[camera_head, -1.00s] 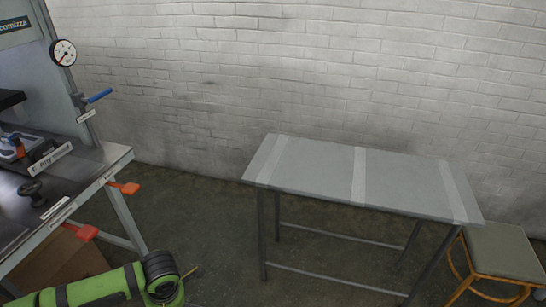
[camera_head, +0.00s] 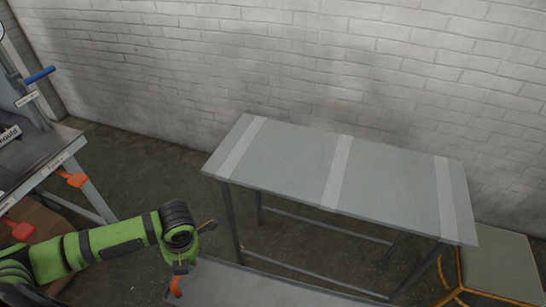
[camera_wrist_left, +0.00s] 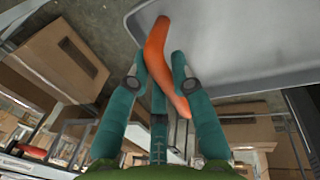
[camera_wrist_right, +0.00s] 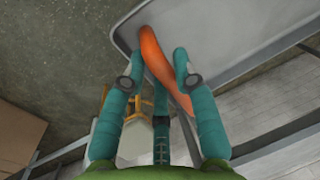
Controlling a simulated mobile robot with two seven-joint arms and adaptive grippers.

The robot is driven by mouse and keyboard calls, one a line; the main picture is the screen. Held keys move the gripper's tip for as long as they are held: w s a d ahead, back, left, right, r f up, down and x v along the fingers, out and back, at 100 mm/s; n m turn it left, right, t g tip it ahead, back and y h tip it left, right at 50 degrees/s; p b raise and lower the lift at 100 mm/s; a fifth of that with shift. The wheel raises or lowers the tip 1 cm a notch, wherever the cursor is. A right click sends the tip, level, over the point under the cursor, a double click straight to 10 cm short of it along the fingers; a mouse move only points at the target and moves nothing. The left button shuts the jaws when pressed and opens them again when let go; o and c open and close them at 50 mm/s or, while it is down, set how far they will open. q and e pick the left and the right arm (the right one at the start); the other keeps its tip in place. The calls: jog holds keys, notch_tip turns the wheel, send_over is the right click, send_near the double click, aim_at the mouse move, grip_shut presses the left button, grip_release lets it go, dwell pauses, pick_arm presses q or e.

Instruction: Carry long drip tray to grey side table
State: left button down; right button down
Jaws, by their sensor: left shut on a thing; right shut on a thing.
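The long drip tray (camera_head: 270,291) is a shallow grey tray. It shows at the bottom edge of the head view, in front of the grey side table (camera_head: 390,188) and apart from its top. My left gripper (camera_wrist_left: 158,72) is shut on the tray's orange handle (camera_wrist_left: 156,48). That handle also shows at the tray's left end in the head view (camera_head: 176,286). My right gripper (camera_wrist_right: 155,70) is shut on another orange handle (camera_wrist_right: 152,55) at the tray's other end. The right arm and that end are outside the head view. The table top is bare, with pale strips across it.
A yellow-framed stool (camera_head: 495,265) stands at the table's right. A workbench (camera_head: 40,165) with orange handles is at the left. A white brick wall (camera_head: 300,60) runs behind the table. Cardboard boxes (camera_wrist_left: 55,55) show in the left wrist view.

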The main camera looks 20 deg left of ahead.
pick_arm(q)
jog(key=shift+w+d, duration=0.35)
jog(key=shift+d, duration=0.2)
pick_arm(e)
jog(key=shift+w+a+r, duration=0.15)
jog(key=shift+w+a, duration=0.05)
jog(key=shift+w, duration=0.25)
pick_arm(q)
jog(key=shift+s, duration=0.1)
pick_arm(e)
jog(key=shift+s, duration=0.1)
